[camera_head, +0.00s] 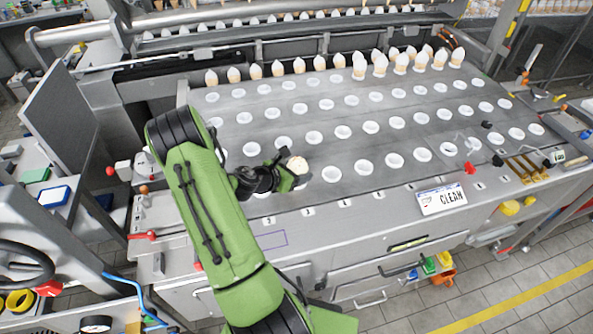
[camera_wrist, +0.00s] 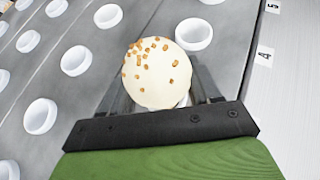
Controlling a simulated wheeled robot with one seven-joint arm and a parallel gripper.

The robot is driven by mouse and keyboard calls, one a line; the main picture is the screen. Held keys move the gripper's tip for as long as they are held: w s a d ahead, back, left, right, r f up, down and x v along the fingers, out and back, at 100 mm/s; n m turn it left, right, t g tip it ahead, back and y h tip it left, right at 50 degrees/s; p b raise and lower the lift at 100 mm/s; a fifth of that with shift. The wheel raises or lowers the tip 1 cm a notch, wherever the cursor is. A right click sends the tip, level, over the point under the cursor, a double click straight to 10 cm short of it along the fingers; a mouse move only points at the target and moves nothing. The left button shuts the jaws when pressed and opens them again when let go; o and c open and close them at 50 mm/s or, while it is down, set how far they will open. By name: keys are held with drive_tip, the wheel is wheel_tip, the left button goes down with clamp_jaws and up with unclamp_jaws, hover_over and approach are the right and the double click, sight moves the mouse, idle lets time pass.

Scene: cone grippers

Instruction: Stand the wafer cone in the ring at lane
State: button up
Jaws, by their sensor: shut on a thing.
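The wafer cone, with a cream top dotted with orange-brown bits, shows in the wrist view (camera_wrist: 157,68) and in the head view (camera_head: 297,164). My gripper (camera_head: 289,179) is shut on it, with a finger on each side of the cone in the wrist view (camera_wrist: 163,92). The cone's lower part is hidden beneath its top. A white ring (camera_wrist: 184,101) shows partly behind the cone; I cannot tell whether the tip is in it. Other empty white rings stand in rows, one (camera_head: 331,174) just right of my gripper.
Filled cones (camera_head: 276,68) stand along the back row of the grey plate (camera_head: 240,178), with more at the back right. Number tags (camera_wrist: 264,55) line its front edge. A CLEAN sign (camera_head: 442,198) and brass prongs (camera_head: 525,168) are at the right.

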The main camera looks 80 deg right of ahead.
drive_tip(key=shift+f+b, duration=0.3)
drive_tip(key=shift+f, duration=0.25)
drive_tip(key=o, duration=0.8)
drive_tip(key=p+v, duration=0.1)
drive_tip(key=v, duration=1.4)
drive_tip(key=shift+w+a+r, duration=0.1)
drive_tip(key=shift+a+r, duration=0.05)
drive_tip(key=shift+a, duration=0.15)
